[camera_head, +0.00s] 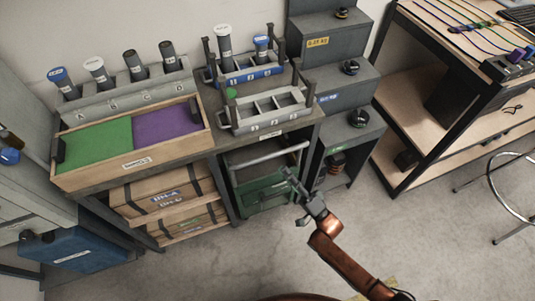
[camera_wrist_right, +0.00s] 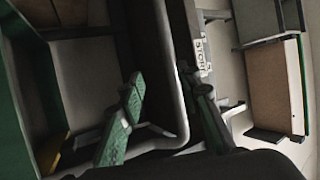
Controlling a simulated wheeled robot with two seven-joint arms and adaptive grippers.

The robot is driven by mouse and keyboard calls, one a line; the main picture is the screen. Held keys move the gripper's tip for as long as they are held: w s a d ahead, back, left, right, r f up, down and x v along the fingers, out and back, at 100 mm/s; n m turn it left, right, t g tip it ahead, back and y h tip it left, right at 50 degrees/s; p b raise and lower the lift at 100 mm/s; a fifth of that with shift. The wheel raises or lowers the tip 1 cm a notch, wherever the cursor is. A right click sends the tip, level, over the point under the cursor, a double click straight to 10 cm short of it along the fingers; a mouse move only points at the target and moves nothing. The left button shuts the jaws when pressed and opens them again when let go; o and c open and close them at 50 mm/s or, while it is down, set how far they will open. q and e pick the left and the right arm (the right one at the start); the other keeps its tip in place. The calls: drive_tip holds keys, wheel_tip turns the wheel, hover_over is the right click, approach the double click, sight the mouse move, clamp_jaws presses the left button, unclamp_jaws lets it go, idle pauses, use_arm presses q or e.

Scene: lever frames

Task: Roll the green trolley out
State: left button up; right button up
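The green trolley (camera_head: 262,196) stands in the bay under the workbench, its grey push handle (camera_head: 268,158) across the front top. My right gripper (camera_head: 296,183) is at the trolley's right front side, close to the handle's right end. In the right wrist view its two fingers (camera_wrist_right: 163,85) are spread apart. The grey handle bar (camera_wrist_right: 162,50) runs between them in that view, bending near the fingers. The fingers do not look closed on it; whether either touches it I cannot tell. My left gripper is not in view.
The workbench (camera_head: 185,158) carries a green and purple tray and racks. Crates (camera_head: 165,195) fill the bay left of the trolley. A dark stepped shelf (camera_head: 365,127) stands close on the right. The floor (camera_head: 240,255) in front is clear; a stool (camera_head: 495,190) is far right.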

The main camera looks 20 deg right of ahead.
sight(271, 156)
use_arm(q)
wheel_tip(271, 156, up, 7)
drive_tip(key=b, duration=0.1)
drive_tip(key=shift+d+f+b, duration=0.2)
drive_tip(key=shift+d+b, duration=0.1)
drive_tip(key=shift+b, duration=0.05)
use_arm(e)
drive_tip(key=shift+y, duration=0.4)
drive_tip(key=shift+s+r+x, duration=0.1)
drive_tip(key=shift+r+x, duration=0.1)
drive_tip(key=shift+x, duration=1.25)
drive_tip(key=shift+s+r+x, duration=0.15)
drive_tip(key=shift+r+x, duration=0.05)
drive_tip(key=shift+x, duration=1.2)
drive_tip(key=shift+s+r+x, duration=0.1)
drive_tip(key=shift+r+x, duration=0.1)
drive_tip(key=shift+x, duration=1.25)
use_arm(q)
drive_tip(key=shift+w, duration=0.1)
use_arm(e)
clamp_jaws()
